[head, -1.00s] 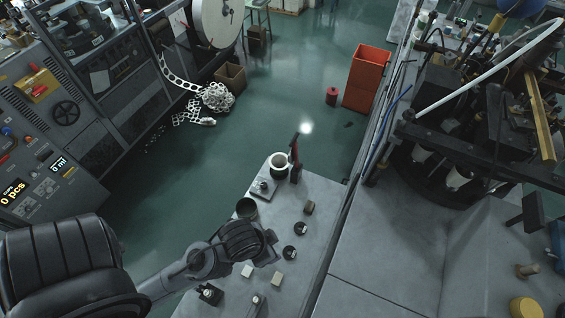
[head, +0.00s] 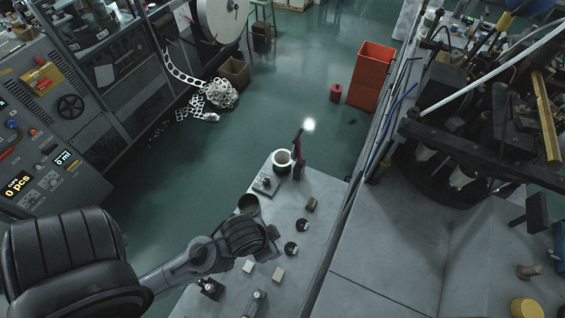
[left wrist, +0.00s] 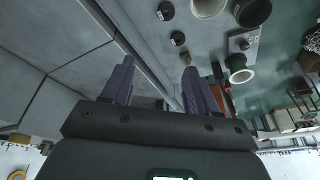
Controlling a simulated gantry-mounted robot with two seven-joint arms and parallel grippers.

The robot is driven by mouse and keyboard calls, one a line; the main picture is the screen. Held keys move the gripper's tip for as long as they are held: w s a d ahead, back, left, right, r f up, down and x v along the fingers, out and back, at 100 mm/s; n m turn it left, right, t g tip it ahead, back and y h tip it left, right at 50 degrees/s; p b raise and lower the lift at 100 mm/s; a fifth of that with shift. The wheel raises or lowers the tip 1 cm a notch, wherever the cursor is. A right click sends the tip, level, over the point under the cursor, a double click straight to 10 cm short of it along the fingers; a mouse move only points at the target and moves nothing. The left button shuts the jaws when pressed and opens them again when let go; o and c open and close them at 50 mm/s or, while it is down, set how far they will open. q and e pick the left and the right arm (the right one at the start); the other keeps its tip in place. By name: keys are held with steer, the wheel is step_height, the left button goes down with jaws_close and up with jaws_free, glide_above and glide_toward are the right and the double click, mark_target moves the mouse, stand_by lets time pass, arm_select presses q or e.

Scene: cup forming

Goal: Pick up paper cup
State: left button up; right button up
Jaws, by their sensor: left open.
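My left gripper (head: 272,243) hangs over the grey bench (head: 325,190) in the head view. In the left wrist view its two fingers (left wrist: 158,80) stand apart with nothing between them. A pale cup (left wrist: 208,7) is cut by the top edge of the left wrist view, beyond the fingers; I cannot make it out in the head view. A dark cup (head: 248,204) stands on the bench's left edge, left of my gripper. A white-rimmed, dark-bodied container (head: 282,158) stands at the bench's far end. My right gripper is not in view.
A small box with a knob (head: 266,184) sits near the white-rimmed container. A dark red upright part (head: 299,156) stands beside it. Two round knobs (head: 302,225) and small pale blocks (head: 278,274) are around my gripper. A large dark machine (head: 450,140) stands right.

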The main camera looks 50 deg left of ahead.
arm_select(q)
steer(key=shift+o, duration=0.5)
steer(key=o, duration=0.7)
